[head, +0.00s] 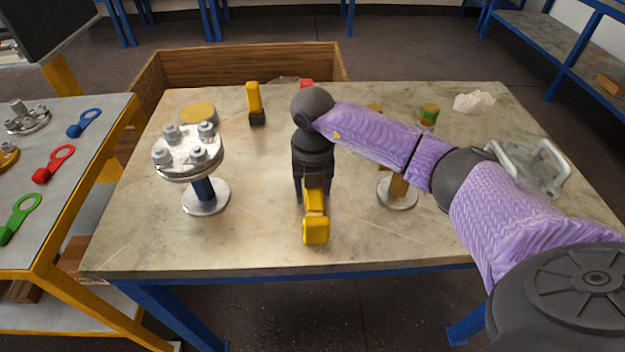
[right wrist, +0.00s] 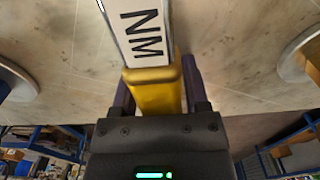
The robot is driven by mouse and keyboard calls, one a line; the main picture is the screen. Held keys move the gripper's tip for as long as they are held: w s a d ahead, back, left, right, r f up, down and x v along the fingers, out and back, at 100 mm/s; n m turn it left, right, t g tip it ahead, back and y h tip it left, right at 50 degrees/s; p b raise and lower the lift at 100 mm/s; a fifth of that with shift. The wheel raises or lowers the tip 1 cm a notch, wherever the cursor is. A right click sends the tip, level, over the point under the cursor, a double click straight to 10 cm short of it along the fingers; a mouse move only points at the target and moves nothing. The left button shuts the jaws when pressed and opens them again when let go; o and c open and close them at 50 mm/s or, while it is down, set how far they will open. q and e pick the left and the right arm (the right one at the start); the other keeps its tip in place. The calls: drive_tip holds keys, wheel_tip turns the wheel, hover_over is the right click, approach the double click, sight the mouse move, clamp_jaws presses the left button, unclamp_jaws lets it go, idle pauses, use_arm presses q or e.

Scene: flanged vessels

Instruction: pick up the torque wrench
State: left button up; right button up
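The torque wrench (head: 316,232) is yellow and shows below my right gripper over the middle of the table. In the right wrist view its yellow body (right wrist: 155,92) lies between my two fingers, and a white face marked NM (right wrist: 145,35) extends away from them. My right gripper (head: 312,184) points down. Its dark fingers sit close against both sides of the yellow body, and it looks shut on it. Much of the wrench is hidden by the gripper, and I cannot tell whether it touches the table. My left gripper is not in view.
A bolted flanged vessel (head: 188,153) stands to the left. Another stand (head: 398,195) is partly behind my right arm. A yellow-and-black tool (head: 255,102), a can (head: 429,114), a white crumpled item (head: 474,102) and a handled tray (head: 540,168) lie farther back. The front table strip is mostly clear.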

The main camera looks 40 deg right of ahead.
clamp_jaws()
drive_tip(key=shift+r, duration=0.15)
wheel_tip(320, 180, up, 9)
drive_tip(key=p, duration=0.3)
drive_tip(key=shift+p, duration=0.3)
drive_tip(key=shift+r, duration=0.4)
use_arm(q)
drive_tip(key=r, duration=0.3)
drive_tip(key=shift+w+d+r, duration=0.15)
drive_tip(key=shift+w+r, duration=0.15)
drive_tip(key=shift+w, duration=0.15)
